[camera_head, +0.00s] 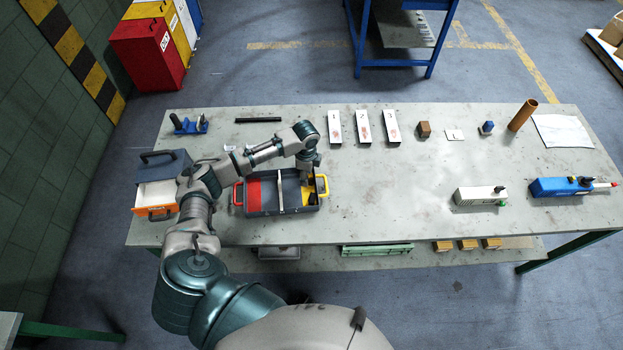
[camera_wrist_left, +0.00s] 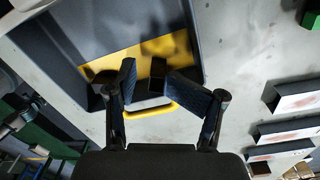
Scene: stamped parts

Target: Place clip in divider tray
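The divider tray (camera_head: 262,212) is a grey box near the table's front edge. It has a red left part, a yellow right part, a pale bar across its middle and a handle at each end. My left gripper (camera_head: 307,177) is over the yellow part and points down. In the left wrist view its fingers (camera_wrist_left: 157,88) are apart, with yellow floor showing between them. A small dark piece (camera_head: 312,199), perhaps the clip, lies in the yellow part near the right handle. Dark shapes at the fingertips are hard to tell apart. My right gripper is not in view.
A grey and orange drawer box (camera_head: 160,183) stands left of the tray. Three white bins (camera_head: 363,127), a brown block (camera_head: 423,129) and a brown tube (camera_head: 522,115) stand along the back. A white device (camera_head: 480,196) is at right. The table's middle is clear.

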